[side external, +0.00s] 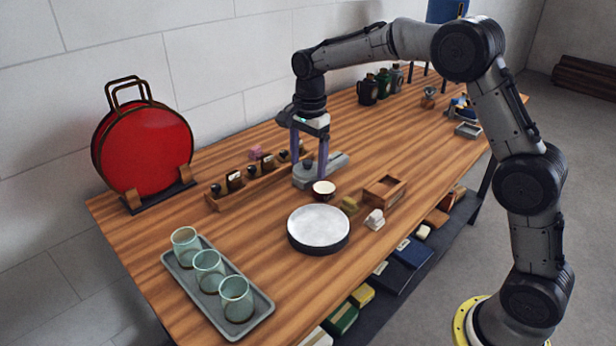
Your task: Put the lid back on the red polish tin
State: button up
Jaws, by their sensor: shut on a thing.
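A small dark-red round tin or cup (323,191) with a pale inside stands open on the wooden bench, just in front of my gripper. My gripper (310,167) points down, its two purple fingers set apart on either side of a low grey piece (307,180) with a dark knob (308,163). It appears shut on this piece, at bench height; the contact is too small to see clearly. I cannot make out a separate lid for the tin.
A round pale-topped disc (318,226) lies in front of the tin. A wooden box (384,191), an olive block (349,205) and a white piece (374,219) sit to the right. A rack (228,199) stands left, glasses on a tray (174,270) nearer. A red disc (146,150) stands behind.

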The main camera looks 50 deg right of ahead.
jog(key=m, duration=0.1)
send_near(325, 187)
jog(key=shift+w+f+m, duration=0.1)
jog(key=shift+w+m, duration=0.05)
jog(key=shift+m, duration=0.15)
jog(key=shift+f, duration=3.05)
jog(key=shift+f, duration=0.15)
jog(key=o, duration=1.1)
jog(key=shift+c, duration=0.2)
notch_tip(325, 187, up, 7)
